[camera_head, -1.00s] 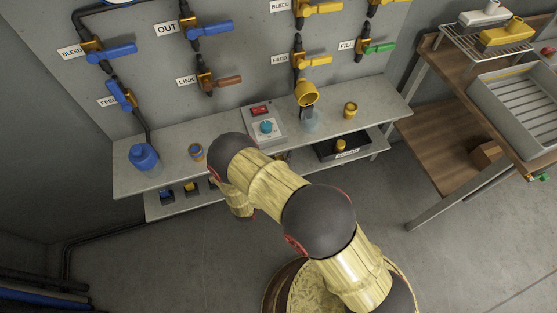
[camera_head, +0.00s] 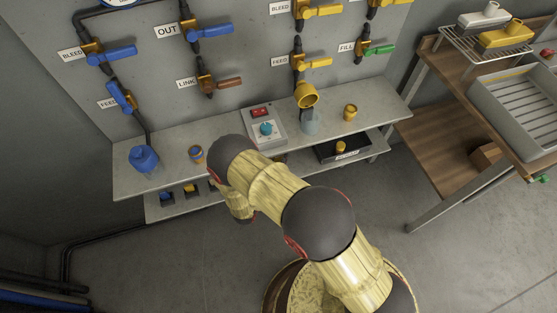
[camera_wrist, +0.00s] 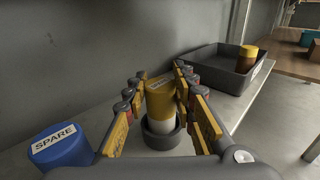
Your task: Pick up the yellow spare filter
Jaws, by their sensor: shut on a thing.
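The yellow spare filter (camera_wrist: 160,103) has a labelled yellow top and a pale lower part. In the wrist view it stands upright in a dark grey round holder (camera_wrist: 161,136) on the lower shelf. My gripper (camera_wrist: 159,80) has its fingers on both sides of the filter and is shut on it. The filter's base is hidden inside the holder's rim. In the head view my arm covers most of the gripper and the filter. A blue spare filter (camera_wrist: 62,150) with a SPARE label stands to the left.
A dark tray (camera_wrist: 205,76) holding a yellow-topped brown filter (camera_wrist: 247,58) lies to the right on the same shelf. The grey wall rises close behind. The upper shelf (camera_head: 225,148) carries a control box (camera_head: 265,127), a blue jug (camera_head: 143,158) and small containers.

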